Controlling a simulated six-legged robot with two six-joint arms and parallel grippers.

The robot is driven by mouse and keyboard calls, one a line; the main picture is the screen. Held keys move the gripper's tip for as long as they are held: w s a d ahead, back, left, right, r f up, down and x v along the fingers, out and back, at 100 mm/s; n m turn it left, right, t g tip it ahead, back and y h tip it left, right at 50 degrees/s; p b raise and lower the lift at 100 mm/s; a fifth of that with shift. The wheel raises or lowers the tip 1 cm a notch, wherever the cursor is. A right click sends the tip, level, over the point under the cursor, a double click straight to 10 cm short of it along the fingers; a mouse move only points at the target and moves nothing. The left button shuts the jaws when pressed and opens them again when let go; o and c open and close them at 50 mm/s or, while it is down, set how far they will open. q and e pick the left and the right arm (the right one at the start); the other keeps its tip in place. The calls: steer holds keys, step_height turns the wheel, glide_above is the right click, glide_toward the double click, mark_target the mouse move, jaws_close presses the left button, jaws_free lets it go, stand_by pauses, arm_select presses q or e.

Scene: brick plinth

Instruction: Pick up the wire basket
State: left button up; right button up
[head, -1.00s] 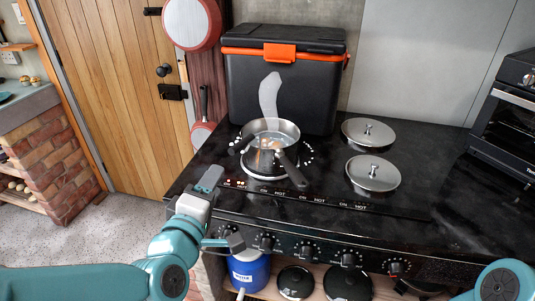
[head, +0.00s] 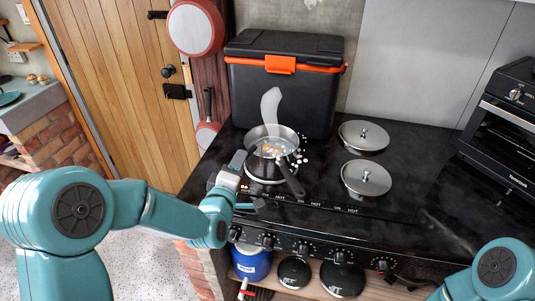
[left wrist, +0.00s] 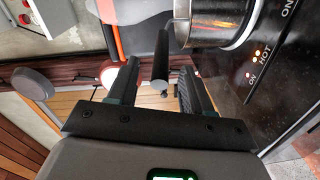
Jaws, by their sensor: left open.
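I cannot make out a wire basket in either view. A steel pan (head: 270,140) with a dark handle (head: 292,180) stands on the hob, with pale and orange pieces inside. The handle points toward the front of the hob. My left gripper (head: 250,184) is open, to the left of the handle at the hob's front edge. In the left wrist view, the handle (left wrist: 160,58) shows between the open fingers of my left gripper (left wrist: 158,88), and the pan's side (left wrist: 215,22) is beyond. I cannot tell whether they touch. My right gripper is out of view.
A black cool box (head: 285,90) with an orange latch stands behind the pan. Two steel lids, a rear one (head: 363,136) and a front one (head: 366,178), lie to the right. A black oven (head: 505,130) stands far right. A blue container (head: 250,263) is below the hob.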

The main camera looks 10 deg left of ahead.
arm_select(q)
steer(key=w+p, duration=0.1)
steer(key=w, duration=0.3)
steer(key=shift+f, duration=0.2)
steer(key=shift+s+d+r, duration=0.1)
steer(key=shift+c, duration=0.4)
jaws_close()
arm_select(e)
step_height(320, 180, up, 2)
arm_select(q)
steer(key=shift+r, duration=0.1)
